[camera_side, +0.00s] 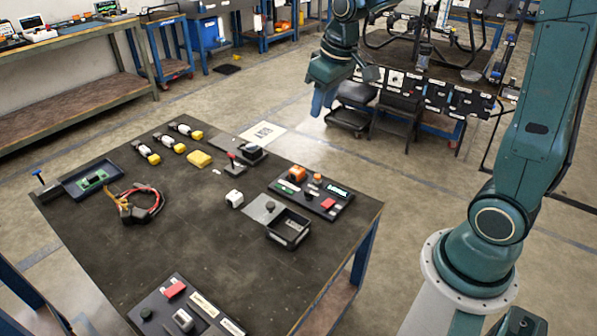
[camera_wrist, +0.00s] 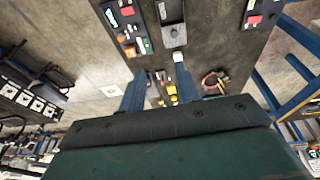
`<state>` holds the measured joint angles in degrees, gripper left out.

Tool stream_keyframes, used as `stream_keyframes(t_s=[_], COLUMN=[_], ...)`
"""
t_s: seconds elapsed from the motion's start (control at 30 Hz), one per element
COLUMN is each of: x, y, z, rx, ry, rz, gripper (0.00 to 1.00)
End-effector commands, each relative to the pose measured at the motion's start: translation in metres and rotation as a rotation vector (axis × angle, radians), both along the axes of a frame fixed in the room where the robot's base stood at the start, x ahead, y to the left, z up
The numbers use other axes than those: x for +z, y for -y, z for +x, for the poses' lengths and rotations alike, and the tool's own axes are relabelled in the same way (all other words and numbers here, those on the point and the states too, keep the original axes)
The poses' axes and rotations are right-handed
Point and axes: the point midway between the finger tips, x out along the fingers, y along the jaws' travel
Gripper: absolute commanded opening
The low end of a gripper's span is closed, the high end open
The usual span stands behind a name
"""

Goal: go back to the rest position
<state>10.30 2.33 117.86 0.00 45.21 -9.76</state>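My gripper (camera_side: 320,102) hangs in the air above and beyond the far edge of the dark work table (camera_side: 150,245), with its blue fingers pointing down. In the wrist view, the two fingers of my gripper (camera_wrist: 160,76) stand apart with nothing held between them. The table top shows beyond the fingers there. The gripper touches nothing that I can see.
A black-panelled cart (camera_side: 440,98) stands behind. The air around the gripper looks clear.

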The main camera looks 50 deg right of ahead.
Motion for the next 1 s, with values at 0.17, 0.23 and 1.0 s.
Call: stream_keyframes(t_s=[0.17, 0.23, 1.0], x=[0.023, 0.030, 0.048], y=[-0.017, -0.023, -0.066], z=[-0.033, -0.046, -0.183], rx=[0.004, 0.006, 0.020], ry=[0.046, 0.062, 0.226], rz=[0.001, 0.001, 0.035], gripper=[0.33, 0.33, 0.33])
